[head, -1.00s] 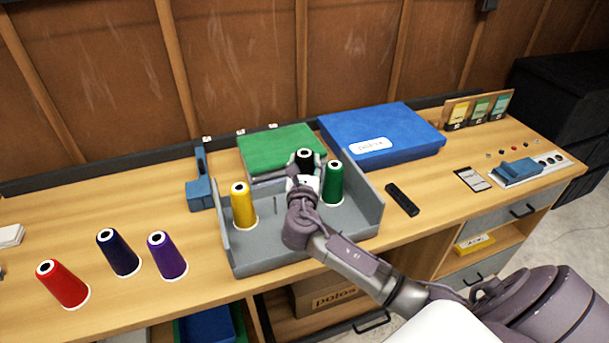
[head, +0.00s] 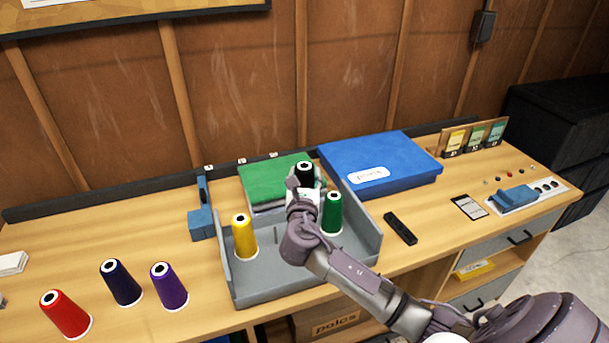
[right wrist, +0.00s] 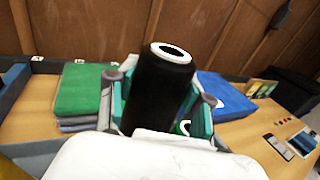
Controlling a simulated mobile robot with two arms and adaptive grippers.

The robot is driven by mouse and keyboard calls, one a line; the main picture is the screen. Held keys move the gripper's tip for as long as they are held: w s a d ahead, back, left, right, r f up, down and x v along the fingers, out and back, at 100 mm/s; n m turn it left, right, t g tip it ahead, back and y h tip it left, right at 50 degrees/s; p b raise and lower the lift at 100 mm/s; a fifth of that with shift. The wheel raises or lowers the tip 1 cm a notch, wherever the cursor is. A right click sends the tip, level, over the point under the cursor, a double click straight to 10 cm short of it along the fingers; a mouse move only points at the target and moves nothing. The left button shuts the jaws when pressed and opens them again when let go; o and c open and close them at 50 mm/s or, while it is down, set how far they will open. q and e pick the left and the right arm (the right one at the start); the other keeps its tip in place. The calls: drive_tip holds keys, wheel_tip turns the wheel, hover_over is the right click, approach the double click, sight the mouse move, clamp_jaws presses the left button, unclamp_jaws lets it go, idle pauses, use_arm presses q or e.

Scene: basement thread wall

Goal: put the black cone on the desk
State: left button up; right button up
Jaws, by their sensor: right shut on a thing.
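The black cone (head: 304,172) is in my right gripper (head: 302,190), above the back of the grey tray (head: 270,281). In the right wrist view the black cone (right wrist: 160,92) stands slightly tilted between the two fingers (right wrist: 160,105), which are shut on it. Its base is hidden by the gripper. The desk (head: 205,296) is the long wooden top under the tray. A yellow cone (head: 244,237) and a green cone (head: 332,213) stand in the tray, on either side of my right gripper. My left gripper is not in view.
Red (head: 66,315), navy (head: 121,283) and purple (head: 168,287) cones stand on the desk at left. A green stack (head: 270,178) and a blue box (head: 380,162) lie behind the tray. A black remote (head: 400,228) lies right of it. Bare desk shows left of the tray.

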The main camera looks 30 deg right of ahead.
use_arm(q)
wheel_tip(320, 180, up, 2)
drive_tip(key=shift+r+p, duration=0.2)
drive_tip(key=shift+p, duration=0.6)
